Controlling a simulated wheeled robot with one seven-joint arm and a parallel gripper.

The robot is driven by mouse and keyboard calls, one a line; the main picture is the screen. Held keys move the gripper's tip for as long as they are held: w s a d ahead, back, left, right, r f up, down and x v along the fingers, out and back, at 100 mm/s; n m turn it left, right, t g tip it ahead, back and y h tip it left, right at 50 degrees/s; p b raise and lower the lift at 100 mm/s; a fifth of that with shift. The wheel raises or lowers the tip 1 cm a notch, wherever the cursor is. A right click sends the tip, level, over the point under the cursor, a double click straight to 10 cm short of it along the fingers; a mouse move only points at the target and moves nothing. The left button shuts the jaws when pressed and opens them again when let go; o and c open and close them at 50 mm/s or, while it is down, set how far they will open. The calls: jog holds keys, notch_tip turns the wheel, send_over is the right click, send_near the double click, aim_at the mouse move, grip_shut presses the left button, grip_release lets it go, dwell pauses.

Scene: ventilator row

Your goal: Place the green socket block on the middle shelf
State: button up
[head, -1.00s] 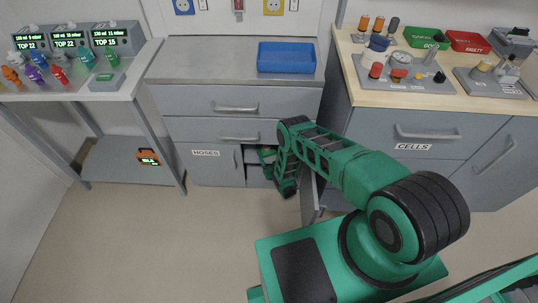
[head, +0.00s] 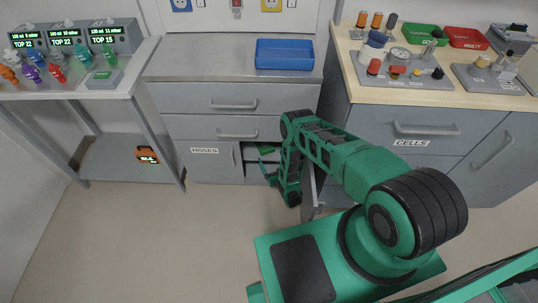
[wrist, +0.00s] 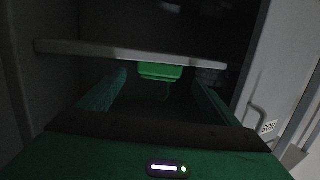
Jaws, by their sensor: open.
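The green socket block (head: 265,150) sits in the open cabinet under the counter, on a shelf board (wrist: 120,52). The wrist view looks turned over, with the block (wrist: 160,72) on the picture-lower side of that board, near its front edge. My gripper (head: 268,172) is open and empty, just outside the cabinet in front of the block. In the wrist view its two fingers point toward the block, one on each side, with a gap between them and it. The block's far side is hidden.
The closed HOSES door (head: 210,160) is left of the opening. An open door (head: 310,185) stands close to the right of my arm. A blue tray (head: 284,54) is on the counter above. The floor in front is clear.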

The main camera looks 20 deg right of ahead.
jog(key=shift+s+d+r, duration=0.1)
jog(key=shift+s+r, duration=0.15)
jog(key=shift+s, duration=1)
jog(key=shift+s+d+r, duration=0.1)
jog(key=shift+s+r, duration=0.1)
jog(key=shift+s, duration=1.05)
